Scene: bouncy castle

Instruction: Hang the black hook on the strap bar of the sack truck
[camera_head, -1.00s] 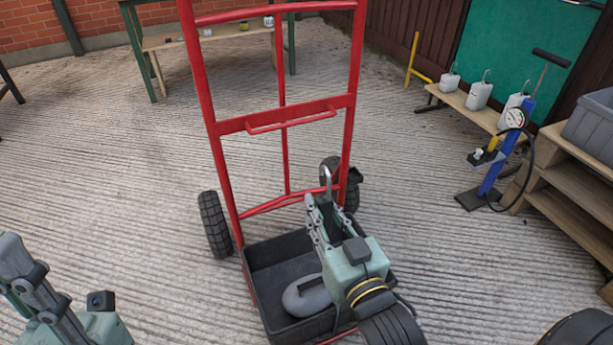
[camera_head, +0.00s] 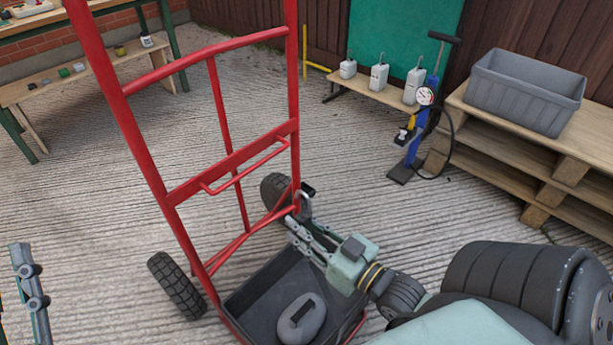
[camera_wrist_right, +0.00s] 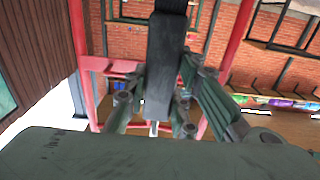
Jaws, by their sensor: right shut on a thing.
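The red sack truck (camera_head: 228,160) stands upright on its wheels, seen at a slant. Its strap bar (camera_head: 246,168) is a thin red loop on the middle crosspiece. My right gripper (camera_head: 300,222) is shut on the black hook (camera_head: 308,189), below and to the right of the strap bar, near the right wheel. A pale curved part of the hook shows beside its black part; the two are apart from the bar. In the right wrist view the hook's dark body (camera_wrist_right: 165,65) is between the fingers. My left gripper (camera_head: 32,285) shows only in part at the left edge.
A black tray (camera_head: 262,290) with a grey weight (camera_head: 302,322) sits at the truck's foot. A blue pump (camera_head: 420,140), a bench with white canisters (camera_head: 378,77) and a grey crate (camera_head: 525,95) on wooden pallets stand right. Ground between truck and pump is clear.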

